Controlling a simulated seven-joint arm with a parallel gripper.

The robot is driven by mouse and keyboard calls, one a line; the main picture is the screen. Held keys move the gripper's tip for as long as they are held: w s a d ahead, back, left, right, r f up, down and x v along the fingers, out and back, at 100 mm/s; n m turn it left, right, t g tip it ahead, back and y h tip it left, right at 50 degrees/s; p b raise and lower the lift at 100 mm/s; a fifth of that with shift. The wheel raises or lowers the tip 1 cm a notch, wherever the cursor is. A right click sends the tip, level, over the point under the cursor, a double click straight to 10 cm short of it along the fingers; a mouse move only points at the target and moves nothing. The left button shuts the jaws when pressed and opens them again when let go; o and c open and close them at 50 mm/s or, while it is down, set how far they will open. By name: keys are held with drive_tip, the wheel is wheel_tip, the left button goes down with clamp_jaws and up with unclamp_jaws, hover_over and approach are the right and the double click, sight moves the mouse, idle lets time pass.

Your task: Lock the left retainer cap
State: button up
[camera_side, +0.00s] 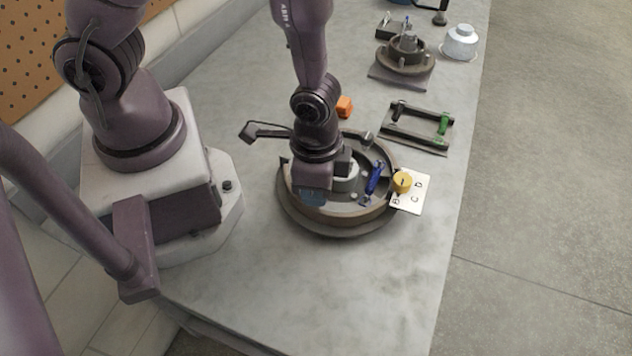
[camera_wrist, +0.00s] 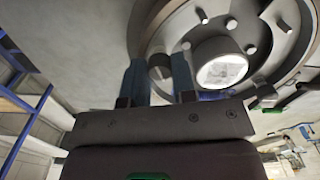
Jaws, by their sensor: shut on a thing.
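My gripper (camera_wrist: 159,82) points down into a round brown-rimmed housing (camera_side: 345,228), over its left part in the side view. In the wrist view its two blue fingers stand on either side of a small grey round piece (camera_wrist: 160,66), and they are shut on it. This piece may be the left retainer cap; its lock state cannot be told. The wrist view also shows the round housing (camera_wrist: 150,22). A larger pale-topped cylinder (camera_wrist: 222,70) stands right of the fingers. In the side view my wrist hides the held piece.
A blue tool-like part (camera_side: 374,178) lies in the housing's right side. A yellow knob (camera_side: 402,182) sits on a lettered white card (camera_side: 416,205). A dark frame (camera_side: 418,147) with black and green pieces and an orange block (camera_side: 344,106) lie behind. The front table is clear.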

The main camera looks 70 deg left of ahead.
drive_tip(key=shift+m, duration=2.2)
drive_tip(key=o, duration=0.9)
drive_tip(key=shift+o, duration=0.2)
drive_tip(key=shift+r, duration=0.15)
wheel_tip(320, 180, up, 13)
